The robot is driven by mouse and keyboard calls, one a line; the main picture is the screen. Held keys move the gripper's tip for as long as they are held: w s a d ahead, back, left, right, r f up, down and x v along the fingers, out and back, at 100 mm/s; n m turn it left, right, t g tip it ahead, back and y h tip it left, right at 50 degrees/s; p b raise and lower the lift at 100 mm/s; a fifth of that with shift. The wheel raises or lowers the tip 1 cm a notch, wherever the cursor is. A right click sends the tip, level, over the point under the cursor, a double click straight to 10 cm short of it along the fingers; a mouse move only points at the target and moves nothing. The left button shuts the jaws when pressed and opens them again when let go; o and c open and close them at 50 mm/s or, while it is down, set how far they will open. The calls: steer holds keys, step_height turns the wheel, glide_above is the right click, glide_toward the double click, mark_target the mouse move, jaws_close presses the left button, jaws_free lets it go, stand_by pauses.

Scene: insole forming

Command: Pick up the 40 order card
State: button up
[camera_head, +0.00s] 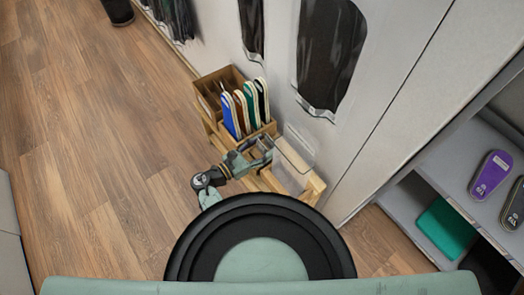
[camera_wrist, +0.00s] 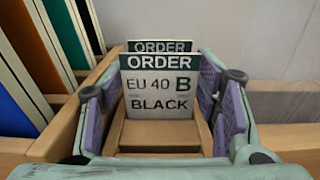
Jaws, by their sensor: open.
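The order card (camera_wrist: 161,98) reads "ORDER EU 40 B BLACK" and stands upright in a wooden slot, facing the wrist camera. A second order card (camera_wrist: 160,46) stands right behind it, with only its top edge showing. My gripper (camera_wrist: 160,115) is open, with one purple-padded finger on each side of the front card. In the head view my gripper (camera_head: 262,150) is over the wooden rack (camera_head: 212,118), and the cards cannot be made out there.
Coloured insole boards (camera_head: 240,108) stand in the rack beside the gripper, and their edges show at left in the wrist view. A clear panel (camera_head: 297,148) stands right of the gripper. A grey shelf (camera_head: 425,190) holds insoles at right. Wooden floor (camera_head: 90,150) is open at left.

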steer(key=shift+c, duration=0.2)
steer(key=c, duration=0.3)
steer(key=shift+c, duration=0.2)
